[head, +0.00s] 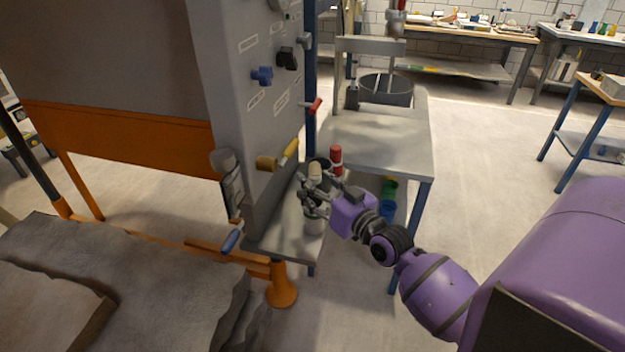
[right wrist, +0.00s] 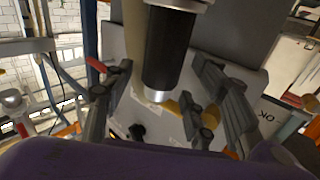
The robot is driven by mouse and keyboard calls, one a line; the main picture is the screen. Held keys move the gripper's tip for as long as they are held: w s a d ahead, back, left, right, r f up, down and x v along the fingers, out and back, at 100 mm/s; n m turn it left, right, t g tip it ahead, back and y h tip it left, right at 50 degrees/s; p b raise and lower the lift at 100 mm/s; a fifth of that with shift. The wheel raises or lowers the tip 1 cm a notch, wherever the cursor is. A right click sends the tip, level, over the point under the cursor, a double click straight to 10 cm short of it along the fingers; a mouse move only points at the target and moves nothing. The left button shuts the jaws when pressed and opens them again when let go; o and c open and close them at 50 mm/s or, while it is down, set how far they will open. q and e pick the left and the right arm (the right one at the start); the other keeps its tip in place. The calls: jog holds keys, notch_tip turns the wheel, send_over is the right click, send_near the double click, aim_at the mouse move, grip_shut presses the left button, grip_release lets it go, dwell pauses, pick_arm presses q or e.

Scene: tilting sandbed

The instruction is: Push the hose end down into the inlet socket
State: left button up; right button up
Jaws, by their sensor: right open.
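My right gripper (head: 316,194) is at the side of the grey panel, above a low grey shelf, with its fingers apart. In the right wrist view, a black cylinder with a bright metal end (right wrist: 168,50) lies between the spread fingers (right wrist: 165,105), with a gap visible on both sides. It looks like the hose end, but I cannot be sure. A grey ring shows at its other end; I cannot tell whether this is the inlet socket. In the head view, a pale cylinder (head: 315,172) shows at the fingers, and a grey cylinder (head: 314,222) stands below them. My left gripper is out of view.
A red cylinder (head: 336,158) stands just behind the gripper. A grey side table (head: 375,140) holds a dark tub (head: 387,92). Open floor lies to the right.

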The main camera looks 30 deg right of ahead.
jog(key=s, duration=0.9)
jog(key=shift+s+d, duration=0.25)
jog(key=shift+s, duration=0.15)
jog(key=shift+r, duration=0.1)
